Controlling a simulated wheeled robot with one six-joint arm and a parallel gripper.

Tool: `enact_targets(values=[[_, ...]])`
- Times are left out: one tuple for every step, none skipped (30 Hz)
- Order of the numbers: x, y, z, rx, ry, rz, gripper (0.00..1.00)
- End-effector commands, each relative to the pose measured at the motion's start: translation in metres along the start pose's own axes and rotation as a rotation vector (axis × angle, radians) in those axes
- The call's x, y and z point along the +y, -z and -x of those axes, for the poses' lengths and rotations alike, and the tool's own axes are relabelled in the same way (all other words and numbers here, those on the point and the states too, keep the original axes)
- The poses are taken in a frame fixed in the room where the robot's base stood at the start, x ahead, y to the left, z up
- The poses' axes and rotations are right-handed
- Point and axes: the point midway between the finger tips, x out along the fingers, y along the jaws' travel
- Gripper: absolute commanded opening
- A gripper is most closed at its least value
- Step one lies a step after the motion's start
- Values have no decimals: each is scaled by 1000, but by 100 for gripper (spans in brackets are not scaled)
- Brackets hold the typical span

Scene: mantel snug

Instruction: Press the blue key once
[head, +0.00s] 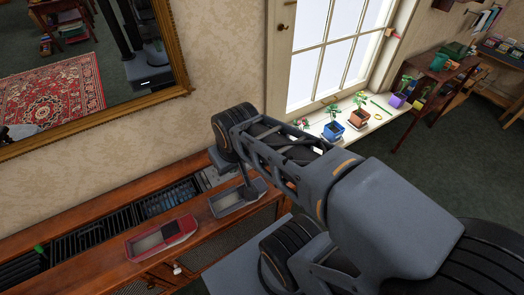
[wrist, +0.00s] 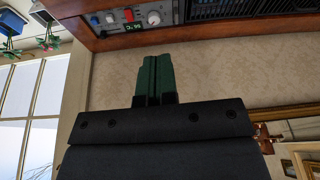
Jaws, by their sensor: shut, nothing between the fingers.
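In the head view my arm covers much of the area around the panel, and the blue key cannot be made out.
The wooden cabinet (head: 88,232) carries a red tray (head: 160,239) and a grey tray (head: 238,202). Potted plants stand on the window sill (head: 370,125). A gilt-framed mirror (head: 185,70) hangs above.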

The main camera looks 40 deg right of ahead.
Motion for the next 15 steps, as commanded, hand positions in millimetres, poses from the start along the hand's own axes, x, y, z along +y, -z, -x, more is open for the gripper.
enact_targets(values=[[0,0,0,0,0,0,0],[0,0,0,0,0,0,0],[0,0,-1,-2,3,-6,0],[0,1,-2,-4,8,-17,0],[0,2,-5,-7,16,-35,0],[0,5,-9,-12,33,-73,0],[0,8,-14,-17,52,-113,0],[0,12,-20,-22,74,-164,0],[2,20,-29,-30,111,-250,0],[4,26,-38,-36,142,-328,0],[6,34,-47,-39,176,-416,0],[13,46,-61,-42,224,-548,0],[20,56,-72,-42,259,-655,0],[28,66,-83,-38,294,-767,0],[42,79,-99,-31,339,-920,0]])
